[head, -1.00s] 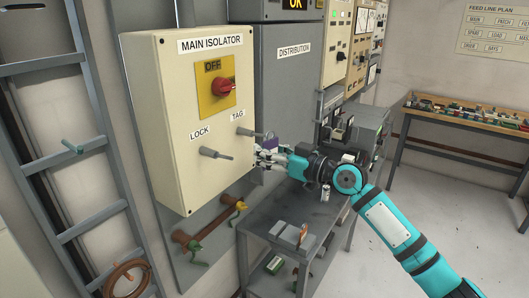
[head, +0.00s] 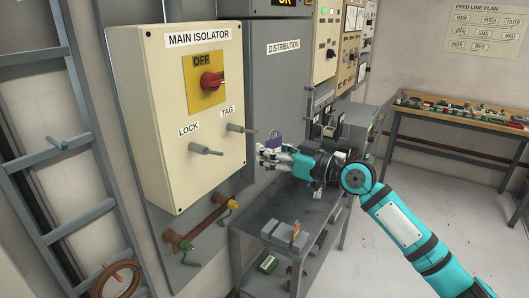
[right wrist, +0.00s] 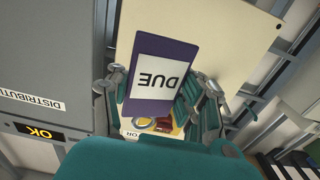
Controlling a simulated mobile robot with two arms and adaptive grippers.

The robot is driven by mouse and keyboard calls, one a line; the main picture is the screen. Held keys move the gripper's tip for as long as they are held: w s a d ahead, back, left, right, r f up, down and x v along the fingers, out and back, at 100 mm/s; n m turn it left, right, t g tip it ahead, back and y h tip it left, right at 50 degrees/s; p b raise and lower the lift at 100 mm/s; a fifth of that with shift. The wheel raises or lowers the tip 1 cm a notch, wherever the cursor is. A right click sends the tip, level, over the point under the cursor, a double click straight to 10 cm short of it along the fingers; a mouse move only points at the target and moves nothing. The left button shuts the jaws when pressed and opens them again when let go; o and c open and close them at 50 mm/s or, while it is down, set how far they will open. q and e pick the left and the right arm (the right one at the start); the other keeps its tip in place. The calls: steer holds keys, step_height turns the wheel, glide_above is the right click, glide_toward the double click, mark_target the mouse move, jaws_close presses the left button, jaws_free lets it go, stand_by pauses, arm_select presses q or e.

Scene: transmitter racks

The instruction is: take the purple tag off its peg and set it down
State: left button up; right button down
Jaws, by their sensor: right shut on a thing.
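The purple tag (head: 276,141) is in my right gripper (head: 264,153), just right of the tip of the TAG peg (head: 241,128). A small gap shows between tag and peg, and the peg looks bare. In the right wrist view the tag (right wrist: 136,62) shows its white label reading "DUE", with the fingers (right wrist: 160,92) on both sides of it. My right gripper is shut on the tag. My left gripper is in neither view.
The cream main isolator box (head: 180,120) carries a red switch (head: 211,81) at OFF and a bare LOCK peg (head: 206,150). A grey cart (head: 270,215) stands below my right arm, with clear top surface around a small grey block (head: 285,231). A workbench (head: 460,120) with parts stands at right.

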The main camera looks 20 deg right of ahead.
steer(key=shift+b+v, duration=0.6)
steer(key=shift+v, duration=0.6)
